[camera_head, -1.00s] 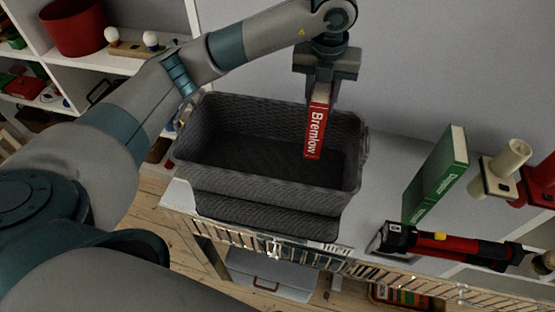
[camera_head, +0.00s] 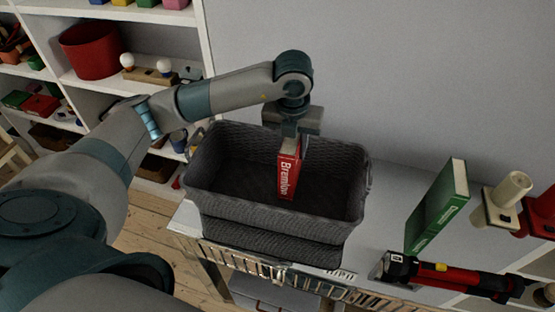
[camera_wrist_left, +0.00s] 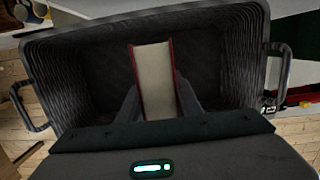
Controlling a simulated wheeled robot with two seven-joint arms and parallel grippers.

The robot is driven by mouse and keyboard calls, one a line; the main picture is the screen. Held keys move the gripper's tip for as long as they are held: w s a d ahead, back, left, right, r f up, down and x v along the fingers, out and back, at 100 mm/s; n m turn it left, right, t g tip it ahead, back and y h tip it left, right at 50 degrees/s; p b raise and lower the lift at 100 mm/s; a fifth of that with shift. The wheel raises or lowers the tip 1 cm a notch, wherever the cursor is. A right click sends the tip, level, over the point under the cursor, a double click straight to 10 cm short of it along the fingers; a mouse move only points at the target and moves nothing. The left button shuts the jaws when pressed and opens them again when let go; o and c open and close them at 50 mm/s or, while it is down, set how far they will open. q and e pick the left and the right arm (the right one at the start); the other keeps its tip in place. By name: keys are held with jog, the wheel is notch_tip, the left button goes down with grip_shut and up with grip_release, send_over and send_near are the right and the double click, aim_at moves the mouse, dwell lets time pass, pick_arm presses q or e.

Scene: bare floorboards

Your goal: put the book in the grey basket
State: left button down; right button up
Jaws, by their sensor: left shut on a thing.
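The red book (camera_head: 288,174), with "Bremlow" on its spine, is upright inside the opening of the grey basket (camera_head: 275,228). My left gripper (camera_head: 296,142) is shut on the book from above, with the book hanging down between its fingers. In the left wrist view the book (camera_wrist_left: 154,80) shows its pale page edges between the two fingers, with the walls of the basket (camera_wrist_left: 50,75) around it. I cannot tell whether the book's lower end touches the basket floor. My right gripper is not in view.
The basket stands on a light shelf top with a wire rail (camera_head: 250,262) along its front. To its right are a green book (camera_head: 437,207), a red and black torch (camera_head: 450,277) and a cream object (camera_head: 508,200). White shelves with a red bin (camera_head: 91,50) stand at the left.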

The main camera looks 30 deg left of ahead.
pick_arm(q)
jog(key=s+a+f, duration=0.1)
jog(key=s+a+f+p, duration=0.1)
jog(key=a, duration=0.1)
jog(key=shift+f, duration=0.1)
notch_tip(320, 180, down, 4)
jog(key=shift+p, duration=1.05)
jog(key=shift+f, duration=0.1)
jog(key=c, duration=1.3)
grip_release()
jog(key=shift+s, duration=0.1)
